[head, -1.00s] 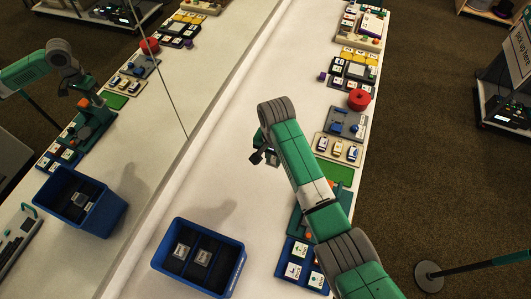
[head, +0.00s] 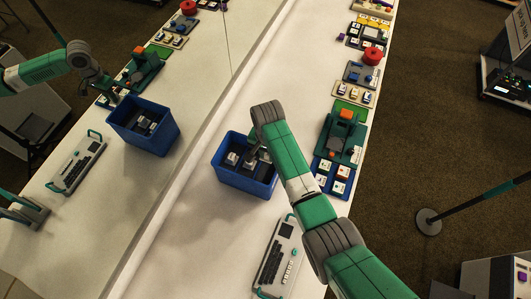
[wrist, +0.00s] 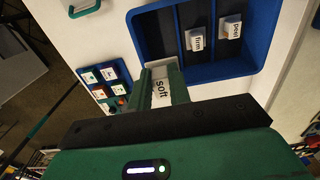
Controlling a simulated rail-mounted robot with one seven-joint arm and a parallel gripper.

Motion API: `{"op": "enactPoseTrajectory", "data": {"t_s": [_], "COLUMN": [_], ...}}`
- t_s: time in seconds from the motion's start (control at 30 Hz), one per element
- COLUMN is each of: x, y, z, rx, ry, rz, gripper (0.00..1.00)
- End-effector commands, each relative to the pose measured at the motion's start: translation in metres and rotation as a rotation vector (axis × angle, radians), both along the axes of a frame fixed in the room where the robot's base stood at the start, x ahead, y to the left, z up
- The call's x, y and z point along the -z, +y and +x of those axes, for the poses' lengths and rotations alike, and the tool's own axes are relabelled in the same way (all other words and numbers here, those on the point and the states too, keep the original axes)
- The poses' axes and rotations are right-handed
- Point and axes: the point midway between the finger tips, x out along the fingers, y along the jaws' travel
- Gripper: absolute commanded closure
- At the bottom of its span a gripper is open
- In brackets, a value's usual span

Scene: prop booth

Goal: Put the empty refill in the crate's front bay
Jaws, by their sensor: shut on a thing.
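The blue crate (head: 245,182) stands on the white counter in the head view. In the wrist view the crate (wrist: 265,35) shows three dark bays side by side. A refill labelled "firm" (wrist: 199,36) lies in the middle bay and another labelled refill (wrist: 231,27) in the right one. The left bay (wrist: 158,35) looks bare where I can see it. My gripper (wrist: 161,82) is shut on a pale refill labelled "soft" (wrist: 160,92), at the near end of that left bay. In the head view my gripper (head: 261,157) is at the crate's right side, partly hidden by my arm.
A grey keyboard-like panel (head: 277,255) lies in front of the crate. A blue tray of labelled tiles (head: 333,178) and a green stand (head: 343,137) are to the right. A mirror (head: 130,200) on the left reflects the counter and my arm.

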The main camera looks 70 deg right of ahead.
Motion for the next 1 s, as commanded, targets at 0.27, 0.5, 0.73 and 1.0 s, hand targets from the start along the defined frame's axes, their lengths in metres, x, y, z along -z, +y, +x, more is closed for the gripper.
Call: {"op": "enactPoseTrajectory", "data": {"t_s": [0.27, 0.5, 0.73, 1.0], "x": [0.026, 0.055, 0.081, 0.113], "y": [0.0, 0.0, 0.0, 0.0], "z": [0.0, 0.0, 0.0, 0.0], "rx": [0.0, 0.0, -0.001, 0.0], "ry": [0.0, 0.0, 0.0, 0.001], "rz": [0.0, 0.0, 0.001, 0.001], "gripper": [1.0, 1.0, 1.0, 1.0]}}
